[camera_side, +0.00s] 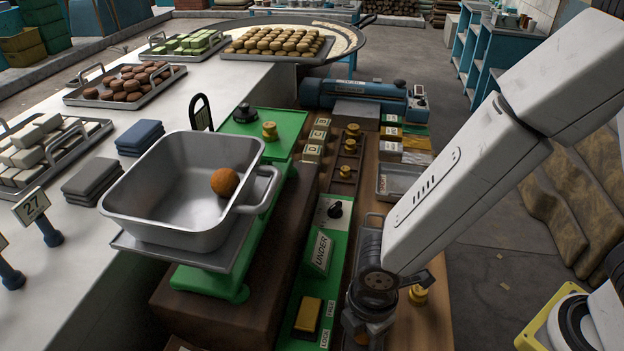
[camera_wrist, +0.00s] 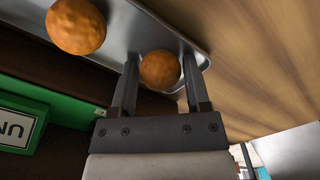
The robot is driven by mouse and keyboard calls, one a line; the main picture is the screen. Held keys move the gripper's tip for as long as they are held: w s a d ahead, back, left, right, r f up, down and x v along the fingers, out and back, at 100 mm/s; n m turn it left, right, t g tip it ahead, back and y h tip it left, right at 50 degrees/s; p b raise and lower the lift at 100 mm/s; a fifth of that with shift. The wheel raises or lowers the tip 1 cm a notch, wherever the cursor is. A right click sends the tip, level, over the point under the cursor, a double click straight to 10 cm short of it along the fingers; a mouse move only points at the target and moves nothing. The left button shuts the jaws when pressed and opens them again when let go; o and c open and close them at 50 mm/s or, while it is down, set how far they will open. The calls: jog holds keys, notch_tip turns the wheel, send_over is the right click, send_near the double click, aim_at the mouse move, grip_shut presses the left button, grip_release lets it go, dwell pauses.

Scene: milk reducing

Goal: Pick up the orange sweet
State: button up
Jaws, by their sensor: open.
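In the wrist view, an orange sweet (camera_wrist: 160,70) lies on a metal tray (camera_wrist: 172,32), between the two fingers of my gripper (camera_wrist: 159,60). The fingers are apart on either side of it, and I cannot tell whether they touch it. A second orange sweet (camera_wrist: 76,25) lies on the same tray, to the left of my fingers. In the side view, another orange sweet (camera_side: 225,182) rests inside a grey metal pan (camera_side: 150,215) on a green scale (camera_side: 255,235). My wrist hides the fingertips and the tray's sweets there.
A green panel with an UNDER sign (camera_side: 320,251) stands between the scale and my arm. Trays of brown sweets (camera_side: 125,85) and white sweets (camera_side: 40,150) stand on the white counter at left.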

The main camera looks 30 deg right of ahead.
grip_shut()
jog(key=shift+r, duration=0.1)
jog(key=shift+r, duration=4.9)
